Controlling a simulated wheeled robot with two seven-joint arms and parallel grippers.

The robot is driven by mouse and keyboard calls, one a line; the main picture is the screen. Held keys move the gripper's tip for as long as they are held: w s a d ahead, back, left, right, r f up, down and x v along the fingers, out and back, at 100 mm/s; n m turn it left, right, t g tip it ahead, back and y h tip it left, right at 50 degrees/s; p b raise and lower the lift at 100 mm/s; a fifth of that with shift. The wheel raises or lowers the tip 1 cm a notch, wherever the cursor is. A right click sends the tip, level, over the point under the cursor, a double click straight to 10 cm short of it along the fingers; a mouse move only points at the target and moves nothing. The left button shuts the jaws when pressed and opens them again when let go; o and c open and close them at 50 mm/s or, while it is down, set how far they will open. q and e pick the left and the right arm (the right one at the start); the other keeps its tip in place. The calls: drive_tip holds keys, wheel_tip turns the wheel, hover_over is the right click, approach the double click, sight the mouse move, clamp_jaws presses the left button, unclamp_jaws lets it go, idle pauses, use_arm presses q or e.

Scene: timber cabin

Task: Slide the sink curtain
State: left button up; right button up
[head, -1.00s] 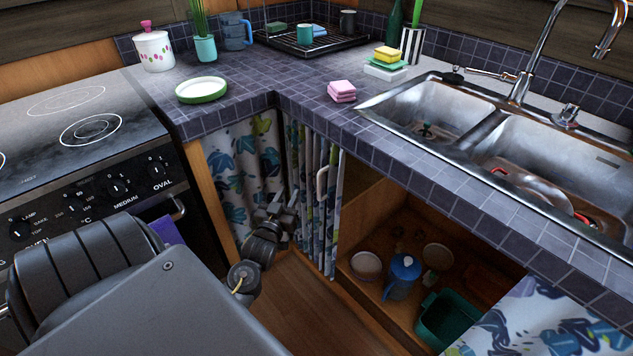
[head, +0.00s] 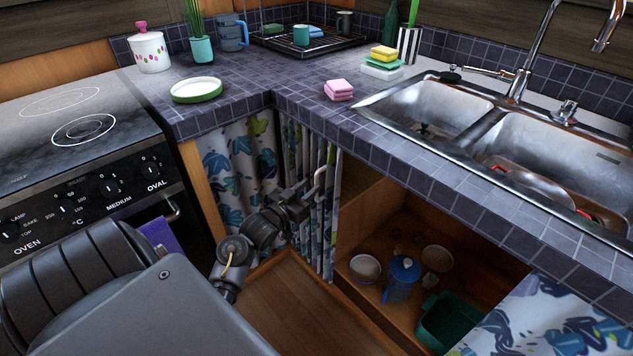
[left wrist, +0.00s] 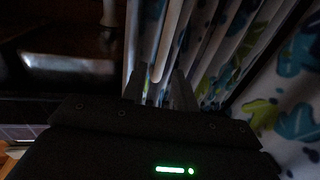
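The sink curtain (head: 328,228), white with blue and green leaves, hangs bunched in folds at the left of the open cupboard under the sink. A white upright handle (head: 319,184) is on its edge. My left gripper (head: 308,190) is at this handle. In the left wrist view, the two fingers (left wrist: 160,88) are apart, with the lower end of the pale handle (left wrist: 166,55) seen between or just beyond them. Whether they touch it I cannot tell. My right gripper is in no view.
The cupboard holds a blue jug (head: 402,278), a green tub (head: 448,318) and bowls. Another leaf-patterned curtain (head: 535,315) covers the lower right. The tiled counter (head: 300,105) overhangs the curtains. The oven (head: 90,190) stands at left.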

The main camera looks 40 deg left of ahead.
sight(316, 200)
use_arm(q)
drive_tip(key=shift+w+a, duration=0.1)
drive_tip(key=shift+w, duration=2.25)
clamp_jaws()
